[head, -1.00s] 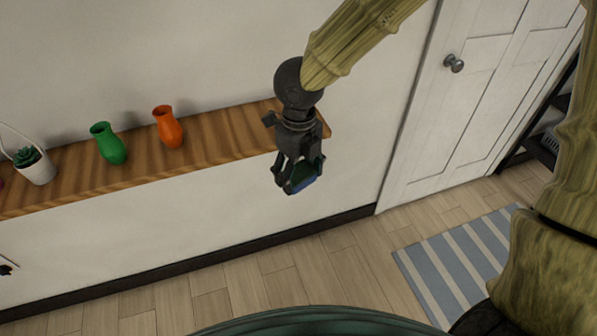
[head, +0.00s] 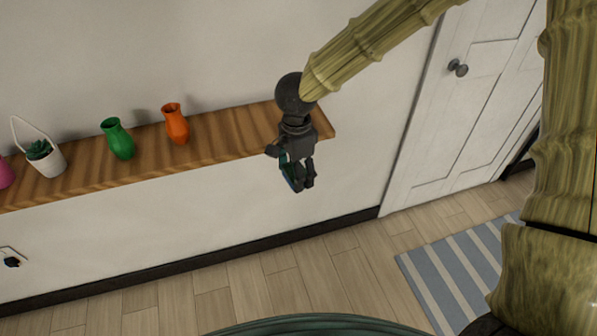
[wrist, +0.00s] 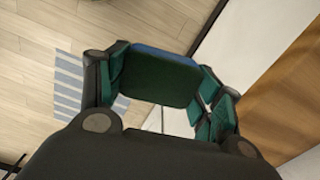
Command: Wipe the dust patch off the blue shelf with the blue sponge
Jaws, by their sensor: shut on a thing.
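My gripper (head: 299,184) hangs pointing down in front of the shelf's right end in the head view. It is shut on the blue sponge (head: 288,174), which shows there as a thin strip, mostly hidden by the fingers. In the wrist view the sponge (wrist: 155,75) sits between the fingers, its dark green face towards the camera and a blue edge beyond. The only shelf in view (head: 232,135) is brown striped wood, not blue. It also shows at the right of the wrist view (wrist: 285,85). I see no dust patch on its visible part.
On the shelf stand an orange vase (head: 176,125), a green vase (head: 119,140), a white plant pot (head: 46,160) and a pink thing (head: 4,172). The shelf's right part is bare. A white door (head: 465,110) and a striped rug (head: 470,265) are to the right.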

